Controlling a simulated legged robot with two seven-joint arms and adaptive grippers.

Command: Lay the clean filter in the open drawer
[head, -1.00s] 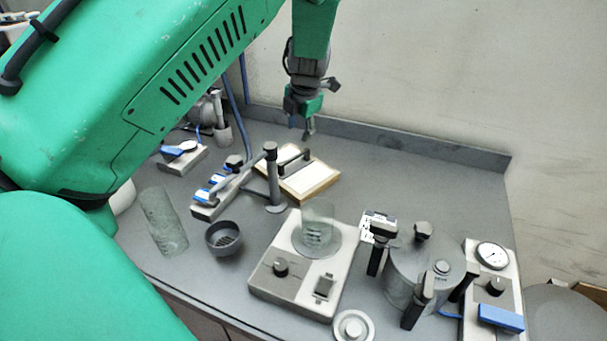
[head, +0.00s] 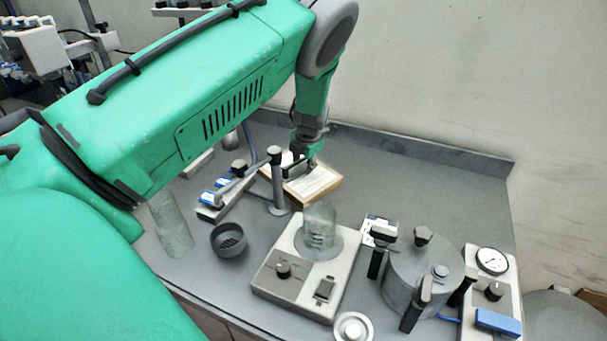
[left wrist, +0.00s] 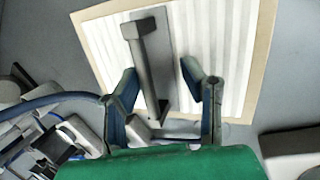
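The filter (head: 322,184) is a white pleated panel in a pale wooden frame, with a dark grey bar handle. It lies on the bench towards the back wall. In the left wrist view the filter (left wrist: 225,60) fills the upper middle, its handle (left wrist: 150,65) standing up from a grey strip. My left gripper (head: 307,160) is low over the filter. In the left wrist view its two fingers (left wrist: 158,68) are apart, one on each side of the handle, with gaps visible. My right gripper is not in view. I see no open drawer.
A grey post stand (head: 277,185) stands close beside the filter. A glass cylinder (head: 171,228), dark cup (head: 229,241), hotplate with beaker (head: 285,292), lidded pot (head: 405,275) and gauge unit (head: 490,290) line the front. The back right of the bench is clear.

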